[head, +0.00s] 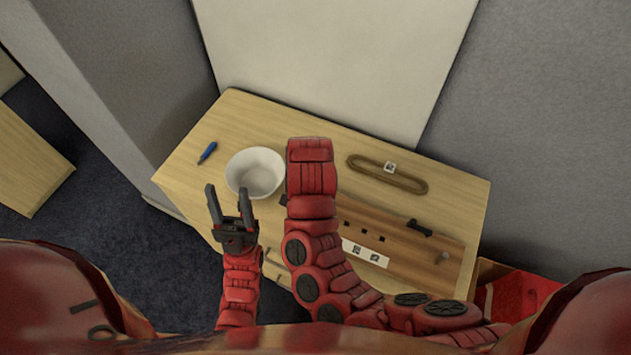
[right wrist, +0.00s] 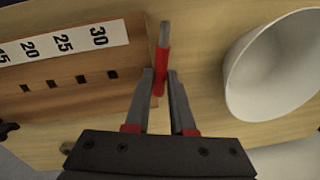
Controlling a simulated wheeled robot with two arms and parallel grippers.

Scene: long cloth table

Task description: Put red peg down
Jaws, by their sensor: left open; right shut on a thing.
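In the right wrist view my right gripper (right wrist: 161,75) is shut on the red peg (right wrist: 161,65), which has a grey end (right wrist: 164,34). The peg is between the edge of the wooden board (right wrist: 120,62) and the white bowl (right wrist: 275,70). I cannot tell whether it touches the table. In the head view the right arm hides the peg and most of that gripper. My left gripper (head: 228,205) is open and empty, in front of the bowl (head: 256,173) and to its lower left.
The board (head: 400,237) has square holes, a numbered white strip (head: 365,252) and a black piece (head: 419,228) on it. A brown loop (head: 385,175) with a tag lies behind it. A blue object (head: 207,152) lies far left. The table (head: 235,115) is clear behind the bowl.

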